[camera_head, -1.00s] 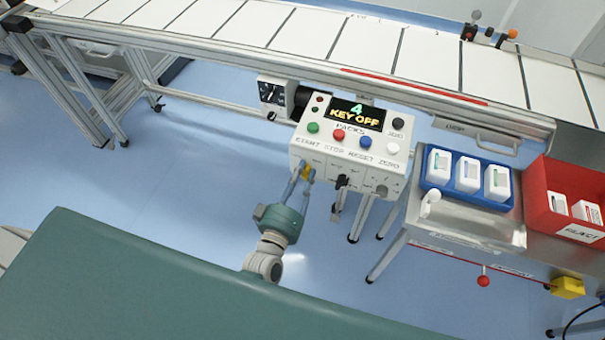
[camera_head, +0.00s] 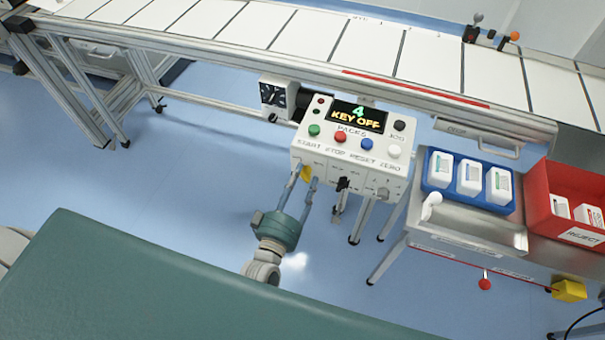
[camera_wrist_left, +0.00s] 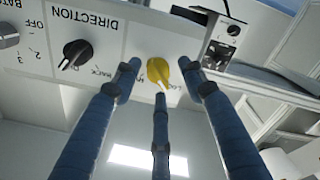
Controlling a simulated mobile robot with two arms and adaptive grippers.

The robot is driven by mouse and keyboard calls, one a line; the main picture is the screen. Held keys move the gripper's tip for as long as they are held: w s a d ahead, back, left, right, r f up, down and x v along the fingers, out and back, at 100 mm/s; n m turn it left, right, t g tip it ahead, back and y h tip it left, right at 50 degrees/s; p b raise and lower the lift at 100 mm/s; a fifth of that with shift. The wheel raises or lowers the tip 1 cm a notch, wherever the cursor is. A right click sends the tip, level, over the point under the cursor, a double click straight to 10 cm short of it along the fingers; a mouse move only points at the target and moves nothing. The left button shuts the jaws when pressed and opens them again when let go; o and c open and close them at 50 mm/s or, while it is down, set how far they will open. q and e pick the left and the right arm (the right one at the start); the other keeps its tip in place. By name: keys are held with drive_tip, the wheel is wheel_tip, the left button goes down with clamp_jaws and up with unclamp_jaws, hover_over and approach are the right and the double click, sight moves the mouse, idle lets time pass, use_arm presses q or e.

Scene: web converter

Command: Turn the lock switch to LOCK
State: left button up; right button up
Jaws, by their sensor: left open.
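The lock switch is a yellow knob (camera_wrist_left: 157,72) on the white control box (camera_head: 352,150). In the head view the yellow knob (camera_head: 306,172) shows at the lower left of the box's front. My left gripper (camera_head: 303,180) is open, with its fingertips around or just in front of the knob. In the left wrist view the blue fingers of the left gripper (camera_wrist_left: 160,75) are spread on several sides of the knob. Contact cannot be told. Small lettering by the knob is partly hidden by the fingers. My right gripper is out of view.
A black DIRECTION knob (camera_wrist_left: 76,54) and a grey knob (camera_wrist_left: 8,36) sit beside the yellow one. Coloured buttons line the box top. The conveyor (camera_head: 330,45) runs behind. A blue tray (camera_head: 437,182) and red reject bin (camera_head: 537,203) stand right. Open floor lies left.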

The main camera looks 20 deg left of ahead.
use_arm(q)
drive_tip(key=s, duration=1)
drive_tip(key=shift+a, duration=0.25)
drive_tip(key=s+f+m+g+h, duration=0.1)
drive_tip(key=s+f+m+g, duration=0.25)
drive_tip(key=f, duration=0.85)
drive_tip(key=s+f+m+g, duration=0.3)
drive_tip(key=s+f+g, duration=0.15)
drive_tip(key=f, duration=0.85)
drive_tip(key=s+a+f+m+g, duration=0.2)
drive_tip(key=s+a+f+g, duration=0.2)
drive_tip(key=s+f, duration=0.4)
drive_tip(key=s+a+f+m+g+y, duration=0.1)
drive_tip(key=s+a+f+m+g, duration=0.2)
drive_tip(key=s+f, duration=0.6)
drive_tip(key=s+a+g, duration=0.1)
drive_tip(key=s+g, duration=0.1)
drive_tip(key=s, duration=0.5)
drive_tip(key=shift+s+y, duration=0.3)
drive_tip(key=shift+d+f, duration=0.1)
drive_tip(key=shift+c, duration=1.3)
drive_tip(key=shift+w, duration=0.1)
